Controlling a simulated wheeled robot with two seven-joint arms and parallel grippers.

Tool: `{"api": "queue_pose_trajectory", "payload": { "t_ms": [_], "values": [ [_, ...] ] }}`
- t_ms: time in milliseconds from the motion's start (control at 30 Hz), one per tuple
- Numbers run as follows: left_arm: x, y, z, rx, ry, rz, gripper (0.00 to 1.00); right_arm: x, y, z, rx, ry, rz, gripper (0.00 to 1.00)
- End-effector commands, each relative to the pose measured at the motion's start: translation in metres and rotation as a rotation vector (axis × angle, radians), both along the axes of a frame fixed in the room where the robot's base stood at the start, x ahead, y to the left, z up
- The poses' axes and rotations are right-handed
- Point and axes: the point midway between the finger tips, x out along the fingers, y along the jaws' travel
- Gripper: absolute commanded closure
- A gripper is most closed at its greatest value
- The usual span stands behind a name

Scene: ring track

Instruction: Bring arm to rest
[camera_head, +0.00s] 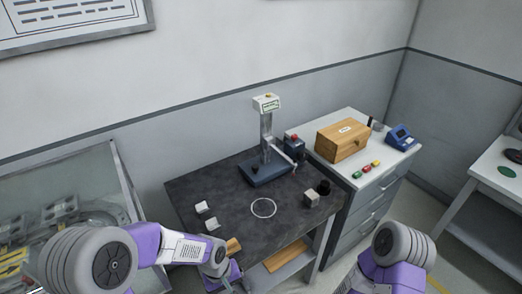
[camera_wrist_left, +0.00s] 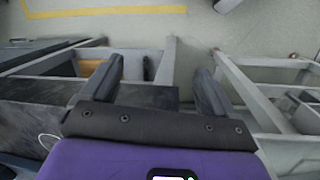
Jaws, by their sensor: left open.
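My left arm (camera_head: 180,245) comes in from the left and bends down at the front left of the dark table (camera_head: 225,205). My left gripper shows in the left wrist view (camera_wrist_left: 160,80), with its two dark fingers spread apart and nothing between them. It points down past the table's edge, over table frames and floor. In the head view its fingertips are hidden or cut off at the bottom edge. My right arm (camera_head: 388,255) shows at the bottom right, in front of the drawer cabinet; its gripper is out of view.
The table holds a press-like stand (camera_head: 268,175), a white ring mark (camera_head: 263,208), small pale blocks (camera_head: 202,207) and a grey block (camera_head: 311,199). The cabinet (camera_head: 365,190) bears a wooden box (camera_head: 342,139) and a blue device (camera_head: 401,137). A glass-sided case (camera_head: 70,190) stands left.

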Motion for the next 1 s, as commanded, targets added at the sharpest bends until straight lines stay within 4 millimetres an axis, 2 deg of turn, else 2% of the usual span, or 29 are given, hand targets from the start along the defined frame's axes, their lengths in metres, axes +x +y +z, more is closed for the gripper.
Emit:
{"api": "queue_pose_trajectory", "payload": {
  "t_ms": [33, 200, 300, 400, 600, 1000],
  "values": [
    [-0.007, 0.001, -0.021, -0.025, 0.013, -0.015, 0.12, 0.0, 0.0, 0.0, 0.0, 0.001, 0.0, 0.57],
    [-0.036, 0.001, -0.093, -0.13, -0.011, -0.077, 0.12, 0.0, 0.0, 0.0, 0.0, 0.001, 0.0, 0.57],
    [-0.058, 0.002, -0.128, -0.17, -0.047, -0.101, 0.12, 0.0, 0.0, 0.0, 0.0, 0.001, 0.0, 0.57],
    [-0.076, 0.004, -0.151, -0.185, -0.083, -0.119, 0.12, 0.0, 0.0, 0.0, 0.0, 0.001, 0.0, 0.57],
    [-0.093, 0.007, -0.169, -0.182, -0.124, -0.141, 0.12, 0.0, 0.0, 0.0, 0.0, 0.001, 0.0, 0.57],
    [-0.093, 0.008, -0.17, -0.179, -0.131, -0.144, 0.12, 0.0, 0.0, 0.0, 0.0, 0.001, 0.0, 0.57]
  ]
}}
